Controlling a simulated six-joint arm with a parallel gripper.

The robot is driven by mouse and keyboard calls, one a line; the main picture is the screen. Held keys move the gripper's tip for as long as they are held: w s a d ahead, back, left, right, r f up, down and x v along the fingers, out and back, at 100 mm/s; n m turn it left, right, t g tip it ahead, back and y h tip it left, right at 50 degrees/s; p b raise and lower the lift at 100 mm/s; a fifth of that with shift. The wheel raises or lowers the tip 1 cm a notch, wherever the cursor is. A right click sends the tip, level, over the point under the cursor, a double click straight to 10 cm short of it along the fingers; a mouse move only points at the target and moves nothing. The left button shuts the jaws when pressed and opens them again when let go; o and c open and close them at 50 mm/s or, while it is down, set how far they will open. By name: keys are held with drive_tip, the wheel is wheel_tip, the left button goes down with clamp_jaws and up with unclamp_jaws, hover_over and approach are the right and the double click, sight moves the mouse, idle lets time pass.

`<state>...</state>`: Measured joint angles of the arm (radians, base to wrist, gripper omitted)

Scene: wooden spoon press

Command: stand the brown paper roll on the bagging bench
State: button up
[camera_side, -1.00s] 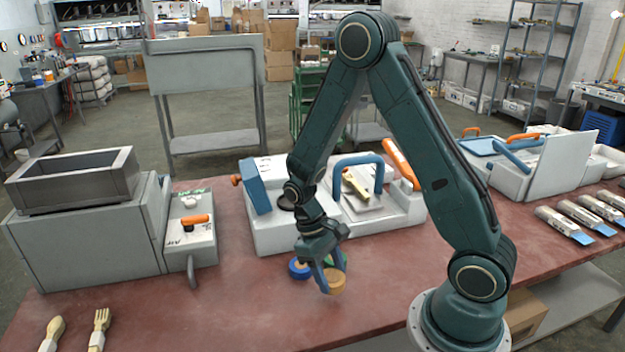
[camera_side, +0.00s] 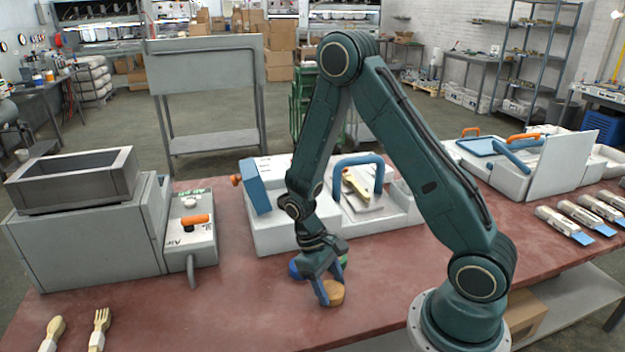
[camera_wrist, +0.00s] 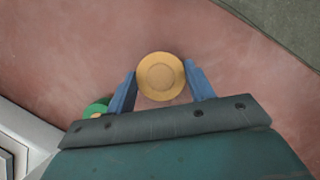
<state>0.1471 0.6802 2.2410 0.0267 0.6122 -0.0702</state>
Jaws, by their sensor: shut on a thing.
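The brown paper roll, a short tan cylinder (camera_side: 334,293), is over the front middle of the red bench top (camera_side: 270,320). My gripper (camera_side: 329,289) points down with its blue fingers on either side of the roll. In the wrist view the round, ringed end of the roll (camera_wrist: 160,76) shows between the two fingertips (camera_wrist: 161,84), and my gripper is shut on it. I cannot tell whether the roll touches the red top. No bench is clearly marked as the bagging bench.
A grey machine (camera_side: 90,235) stands left.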

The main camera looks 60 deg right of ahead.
drive_tip(key=shift+f, duration=0.15)
drive_tip(key=o, duration=1)
drive_tip(key=shift+c, duration=0.2)
drive_tip(key=v, duration=1.2)
drive_tip(key=shift+r, duration=0.25)
drive_tip(key=shift+s, duration=0.1)
